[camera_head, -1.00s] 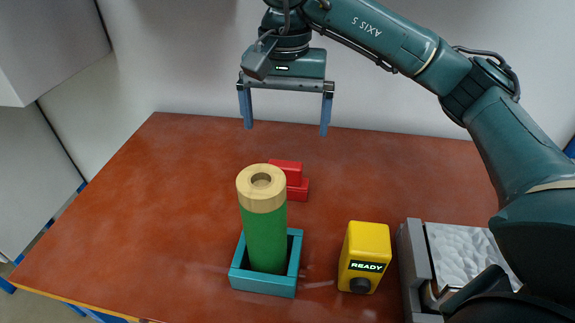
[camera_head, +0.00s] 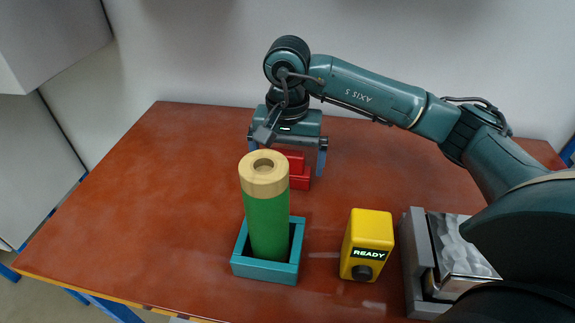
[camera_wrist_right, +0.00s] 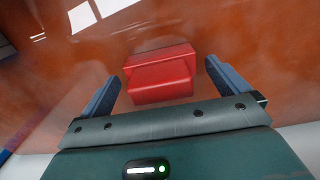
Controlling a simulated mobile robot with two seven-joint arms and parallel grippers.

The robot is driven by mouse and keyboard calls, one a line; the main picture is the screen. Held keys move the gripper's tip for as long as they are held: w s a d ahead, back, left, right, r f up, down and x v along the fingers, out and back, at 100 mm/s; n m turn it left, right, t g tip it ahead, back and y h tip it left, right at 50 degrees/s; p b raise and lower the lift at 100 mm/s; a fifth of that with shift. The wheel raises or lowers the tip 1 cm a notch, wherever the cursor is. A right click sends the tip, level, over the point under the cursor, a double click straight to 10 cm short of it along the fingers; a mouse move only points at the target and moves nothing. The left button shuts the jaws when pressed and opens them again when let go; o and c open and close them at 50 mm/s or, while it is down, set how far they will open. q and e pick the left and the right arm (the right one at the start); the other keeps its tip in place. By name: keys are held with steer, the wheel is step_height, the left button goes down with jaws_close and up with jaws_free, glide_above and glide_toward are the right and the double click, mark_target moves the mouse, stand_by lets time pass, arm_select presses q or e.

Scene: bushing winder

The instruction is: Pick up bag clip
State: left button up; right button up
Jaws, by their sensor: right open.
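The bag clip appears to be the red stepped block (camera_head: 301,177) on the table behind the green cylinder, which hides its left part. In the right wrist view the red block (camera_wrist_right: 160,80) lies between the two blue fingers. My right gripper (camera_head: 287,163) is open and points down over the block, with a finger on either side. Clear gaps show between the fingers of the right gripper (camera_wrist_right: 162,73) and the block. The left finger is partly hidden by the cylinder in the head view. My left gripper is not in view.
The green cylinder with a wooden top (camera_head: 267,215) stands upright in a teal square holder (camera_head: 265,271), just in front of the block. A yellow box reading READY (camera_head: 367,238) and a grey fixture (camera_head: 415,262) stand at the right. The table's left side (camera_head: 150,190) is clear.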

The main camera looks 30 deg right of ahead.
steer(key=shift+f, duration=0.1)
steer(key=c, duration=0.9)
